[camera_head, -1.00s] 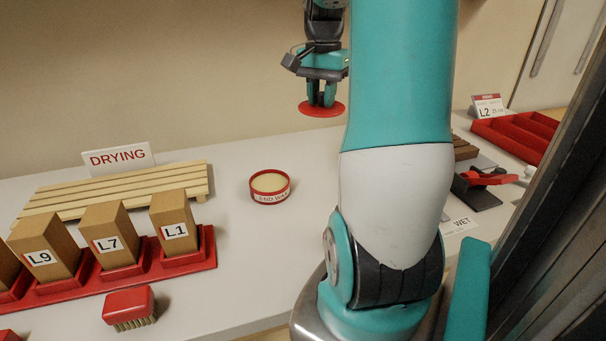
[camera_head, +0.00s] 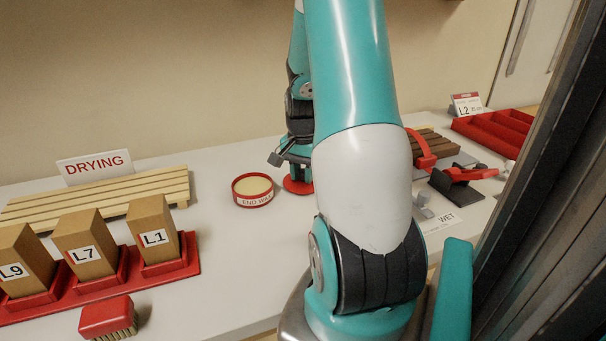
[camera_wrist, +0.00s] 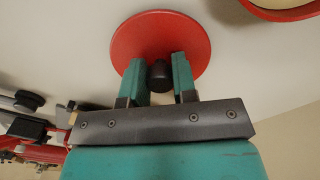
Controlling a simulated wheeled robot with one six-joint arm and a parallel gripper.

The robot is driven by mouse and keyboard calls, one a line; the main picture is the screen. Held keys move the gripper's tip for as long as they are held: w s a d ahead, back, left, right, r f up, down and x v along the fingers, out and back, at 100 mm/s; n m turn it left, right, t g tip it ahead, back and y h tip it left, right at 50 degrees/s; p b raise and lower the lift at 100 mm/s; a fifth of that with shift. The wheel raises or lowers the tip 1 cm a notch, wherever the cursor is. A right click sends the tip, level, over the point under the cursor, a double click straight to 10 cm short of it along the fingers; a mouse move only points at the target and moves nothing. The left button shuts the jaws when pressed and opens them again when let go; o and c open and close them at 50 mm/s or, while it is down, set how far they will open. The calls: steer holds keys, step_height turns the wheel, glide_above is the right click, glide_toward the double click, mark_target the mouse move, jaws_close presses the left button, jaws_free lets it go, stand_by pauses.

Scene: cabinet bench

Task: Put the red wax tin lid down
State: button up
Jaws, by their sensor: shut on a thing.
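The red wax tin lid (camera_head: 297,186) is a flat red disc at bench level, just right of the open wax tin (camera_head: 253,201). In the wrist view the lid (camera_wrist: 183,38) shows a dark knob (camera_wrist: 159,76) at its middle. My gripper (camera_wrist: 160,78) is shut on that knob, one teal finger on each side. In the head view my gripper (camera_head: 298,170) is partly hidden by my own arm. The lid looks to be on or just above the bench top; I cannot tell which. The tin holds pale wax and its red rim (camera_wrist: 284,10) shows at the wrist view's top right.
A slatted drying rack (camera_head: 100,200) with a DRYING sign (camera_head: 94,167) stands at left. A red holder (camera_head: 180,269) with upright wooden blocks and a red brush (camera_head: 107,316) are in front. A red clamp (camera_head: 470,175) and red tray (camera_head: 490,133) are at right. Bare bench lies before the tin.

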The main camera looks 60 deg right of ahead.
mark_target(303, 171)
steer(key=shift+f, duration=0.2)
steer(key=o, duration=0.9)
step_height(303, 171, up, 12)
steer(key=w+a+r+n, duration=0.2)
steer(key=w+a+n, duration=0.4)
steer(key=a, duration=0.5)
steer(key=a+n+t+y, duration=0.15)
steer(key=a+n, duration=0.55)
steer(key=a, duration=0.7)
steer(key=s+a+n+y, duration=0.1)
steer(key=s+a+n, duration=0.4)
steer(key=a, duration=0.4)
steer(key=s+a+r+n+g+y, duration=0.1)
steer(key=s+a+n, duration=0.5)
steer(key=a, duration=0.3)
steer(key=shift+s+r+y+p, duration=0.15)
steer(key=shift+s+y+p, duration=0.2)
steer(key=shift+s+p, duration=0.15)
